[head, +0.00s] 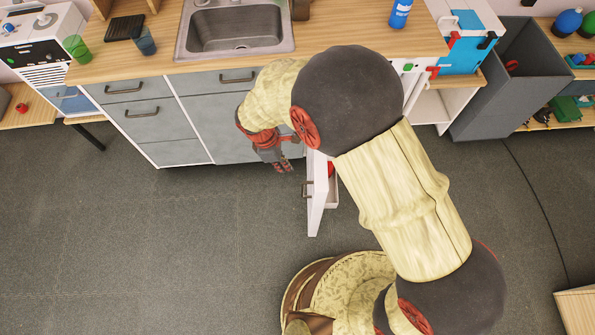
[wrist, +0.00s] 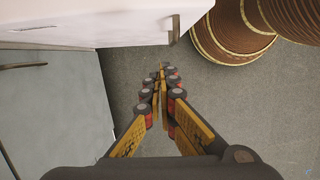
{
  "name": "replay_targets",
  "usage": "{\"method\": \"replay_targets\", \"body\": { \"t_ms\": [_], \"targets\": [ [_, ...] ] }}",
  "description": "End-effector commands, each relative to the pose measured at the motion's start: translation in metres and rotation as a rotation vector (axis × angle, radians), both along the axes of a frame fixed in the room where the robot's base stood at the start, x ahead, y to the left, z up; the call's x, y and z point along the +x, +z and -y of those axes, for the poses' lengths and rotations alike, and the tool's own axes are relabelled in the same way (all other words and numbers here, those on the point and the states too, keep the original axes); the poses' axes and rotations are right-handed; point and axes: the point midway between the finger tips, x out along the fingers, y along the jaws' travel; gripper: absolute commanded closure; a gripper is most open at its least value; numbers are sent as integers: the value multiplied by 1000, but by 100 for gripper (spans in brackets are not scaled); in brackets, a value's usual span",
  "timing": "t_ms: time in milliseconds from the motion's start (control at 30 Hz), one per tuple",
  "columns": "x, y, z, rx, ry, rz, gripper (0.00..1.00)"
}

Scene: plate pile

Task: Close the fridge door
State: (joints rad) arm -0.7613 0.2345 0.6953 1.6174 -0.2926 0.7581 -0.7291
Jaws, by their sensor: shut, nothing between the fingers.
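The fridge door (head: 317,208) is white and stands open, sticking out from the kitchen unit into the room. Its handle (head: 306,189) is on its left face. In the wrist view the door (wrist: 95,28) fills the upper left, with the handle (wrist: 175,29) at its right end. My gripper (head: 282,166) is to the left of the door, on the handle side, in front of the grey cabinets. In the wrist view its fingers (wrist: 163,75) are together and empty, apart from the handle. My arm hides the fridge body and part of the door.
Grey cabinets (head: 150,118) stand left of the door under the counter with the sink (head: 235,30). A grey bin (head: 505,85) and a low shelf are at the right. The floor (head: 160,250) at the front left is clear. A red item (head: 331,169) shows inside the door.

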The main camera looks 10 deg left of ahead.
Motion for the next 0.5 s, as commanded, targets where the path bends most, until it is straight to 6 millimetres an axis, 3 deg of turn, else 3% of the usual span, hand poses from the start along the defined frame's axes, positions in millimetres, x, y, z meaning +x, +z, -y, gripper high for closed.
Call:
{"method": "replay_targets", "body": {
  "t_ms": [500],
  "targets": [
    [2, -96, 24, -2, -4, -2, 100]
  ]
}}
